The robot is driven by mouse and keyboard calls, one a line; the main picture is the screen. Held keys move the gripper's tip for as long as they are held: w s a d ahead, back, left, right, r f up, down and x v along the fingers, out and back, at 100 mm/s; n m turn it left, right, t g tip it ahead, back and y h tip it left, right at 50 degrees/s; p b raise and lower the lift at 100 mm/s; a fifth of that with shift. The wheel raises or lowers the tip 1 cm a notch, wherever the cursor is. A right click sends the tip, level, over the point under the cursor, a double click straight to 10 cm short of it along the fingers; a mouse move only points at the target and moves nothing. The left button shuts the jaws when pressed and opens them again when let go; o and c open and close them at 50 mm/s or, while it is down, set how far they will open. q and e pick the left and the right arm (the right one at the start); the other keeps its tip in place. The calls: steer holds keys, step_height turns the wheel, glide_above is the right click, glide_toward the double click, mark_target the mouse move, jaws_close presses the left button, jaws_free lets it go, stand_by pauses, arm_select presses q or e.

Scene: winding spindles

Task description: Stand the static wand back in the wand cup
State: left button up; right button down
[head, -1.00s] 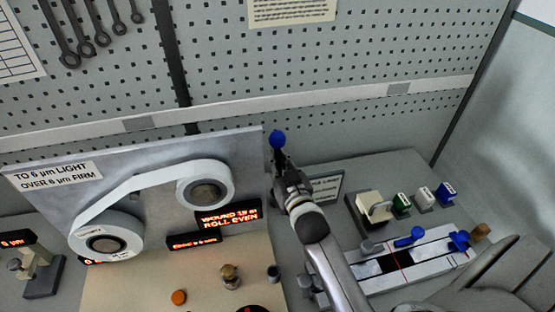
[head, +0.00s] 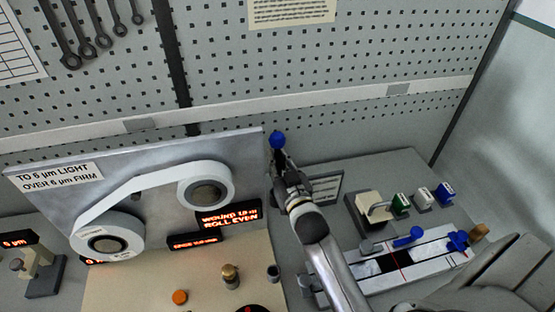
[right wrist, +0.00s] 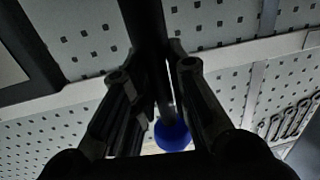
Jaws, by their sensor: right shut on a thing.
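The static wand shows as a dark rod with a blue ball end (head: 277,139) in the head view, beside the right edge of the grey panel. My right gripper (head: 281,167) is shut on the wand just below the ball. In the right wrist view the dark rod (right wrist: 147,30) passes between the fingers, and the blue ball (right wrist: 172,134) shows beyond them. A small dark cup-like piece (head: 273,273) stands left of my right arm; I cannot tell whether it is the wand cup. My left gripper is not in view.
The winder's grey panel (head: 150,165) with two white rolls stands to the left. Coloured blocks (head: 400,203) and a long white fixture (head: 435,251) lie to the right. A pegboard wall (head: 350,70) closes the back.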

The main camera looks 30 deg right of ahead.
steer(key=shift+f+b, duration=2.4)
steer(key=shift+f, duration=0.9)
steer(key=c, duration=1.3)
jaws_free()
steer(key=shift+s+a, duration=0.35)
steer(key=shift+s, duration=1.6)
steer(key=shift+s+a, duration=0.3)
steer(key=shift+s, duration=1.7)
steer(key=shift+s+a, duration=0.35)
steer(key=shift+s, duration=1.6)
steer(key=shift+r, duration=0.1)
